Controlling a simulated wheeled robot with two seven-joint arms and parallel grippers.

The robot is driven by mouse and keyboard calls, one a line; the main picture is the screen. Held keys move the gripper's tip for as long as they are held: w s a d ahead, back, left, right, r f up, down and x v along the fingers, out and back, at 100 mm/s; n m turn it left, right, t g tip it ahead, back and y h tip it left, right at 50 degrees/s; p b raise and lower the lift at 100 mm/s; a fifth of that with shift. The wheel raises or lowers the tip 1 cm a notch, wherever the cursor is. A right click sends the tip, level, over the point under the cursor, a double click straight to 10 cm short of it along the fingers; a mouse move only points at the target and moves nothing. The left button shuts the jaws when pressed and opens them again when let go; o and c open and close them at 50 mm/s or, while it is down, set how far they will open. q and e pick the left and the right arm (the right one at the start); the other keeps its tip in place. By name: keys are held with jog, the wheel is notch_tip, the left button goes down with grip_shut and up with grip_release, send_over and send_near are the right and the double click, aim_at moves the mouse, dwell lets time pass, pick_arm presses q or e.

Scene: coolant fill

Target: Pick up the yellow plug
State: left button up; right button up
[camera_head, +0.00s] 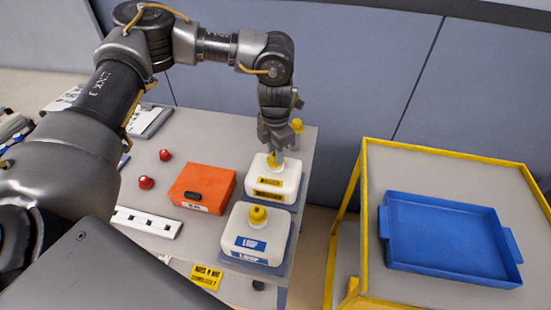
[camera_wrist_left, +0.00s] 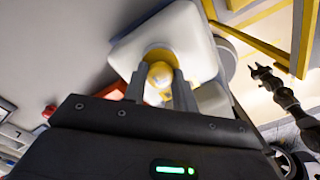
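A white jug (camera_head: 279,185) with yellow label bands stands at the back right of the grey table. A yellow plug (camera_head: 272,159) shows at its top. My left gripper (camera_head: 278,150) points down over this jug. In the left wrist view its two fingers stand apart on either side of the yellow plug (camera_wrist_left: 160,76); I cannot tell whether they press on it. A second white jug (camera_head: 257,240) with blue labels stands in front, with its own yellow cap (camera_head: 257,215). My right gripper (camera_wrist_left: 260,72) appears small and dark at the right of the left wrist view.
An orange box (camera_head: 202,187) lies left of the jugs. Two red knobs (camera_head: 146,182) and a white slotted strip (camera_head: 146,222) are further left. Across a gap at the right, a yellow-framed cart (camera_head: 385,165) holds an empty blue tray (camera_head: 450,240).

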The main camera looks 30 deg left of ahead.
pick_arm(q)
jog(key=c, duration=0.3)
jog(key=shift+r, duration=0.1)
jog(key=shift+r+b, duration=0.4)
notch_tip(320, 180, up, 2)
jog(key=shift+s+r+b, duration=0.15)
jog(key=shift+r+b, duration=0.05)
jog(key=shift+b, duration=0.45)
jog(key=s+r+b, duration=0.3)
jog(key=s+r, duration=0.6)
jog(key=s, duration=0.4)
jog(key=shift+s+r, duration=0.35)
jog(key=shift+s, duration=0.05)
jog(key=shift+d, duration=0.1)
